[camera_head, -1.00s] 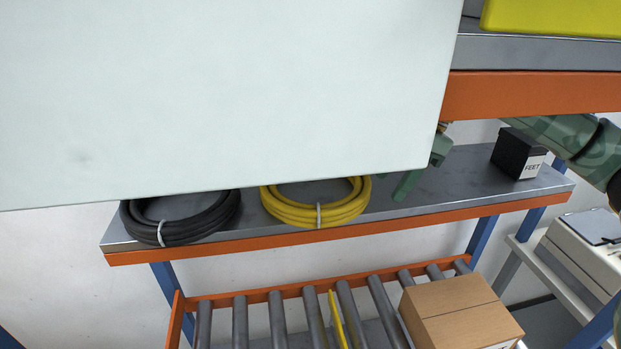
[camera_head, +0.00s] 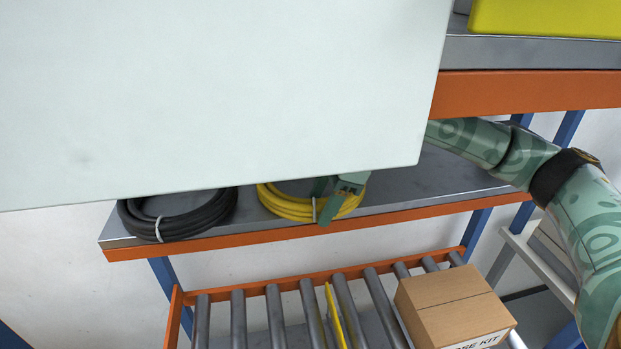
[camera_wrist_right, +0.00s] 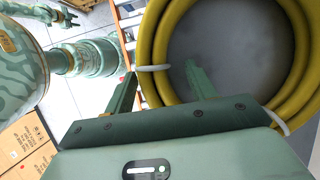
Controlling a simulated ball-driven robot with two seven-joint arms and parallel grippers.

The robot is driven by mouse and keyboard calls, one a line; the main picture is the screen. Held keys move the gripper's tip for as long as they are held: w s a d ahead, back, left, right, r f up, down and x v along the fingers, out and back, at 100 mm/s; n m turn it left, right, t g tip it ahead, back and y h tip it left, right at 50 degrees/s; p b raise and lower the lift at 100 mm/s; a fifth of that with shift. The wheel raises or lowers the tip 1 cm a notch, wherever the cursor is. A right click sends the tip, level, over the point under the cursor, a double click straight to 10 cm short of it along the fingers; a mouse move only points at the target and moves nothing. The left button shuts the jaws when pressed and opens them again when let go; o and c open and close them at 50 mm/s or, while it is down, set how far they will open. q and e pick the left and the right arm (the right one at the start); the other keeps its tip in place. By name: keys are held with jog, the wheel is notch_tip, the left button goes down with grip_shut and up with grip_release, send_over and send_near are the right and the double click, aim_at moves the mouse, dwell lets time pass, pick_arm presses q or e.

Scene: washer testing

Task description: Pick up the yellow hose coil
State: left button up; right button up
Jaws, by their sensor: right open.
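The yellow hose coil (camera_head: 300,206) lies on the grey shelf (camera_head: 400,196), its back part hidden behind a large pale panel in the head view. My right gripper (camera_head: 322,203) is open at the coil's right part, near a pale tie band. In the right wrist view the coil (camera_wrist_right: 172,25) fills the upper right. One finger of the right gripper (camera_wrist_right: 160,75) is outside the ring and the other is over its inside, with the banded hose section between them. I cannot tell whether the fingers touch the hose.
A black hose coil (camera_head: 178,216) lies just left of the yellow one. The pale panel (camera_head: 220,90) hangs over the shelf's back left. Below are a roller conveyor (camera_head: 275,318) and a cardboard box (camera_head: 455,305). The shelf is clear right of the gripper.

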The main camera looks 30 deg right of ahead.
grip_shut()
jog(key=shift+r, duration=0.1)
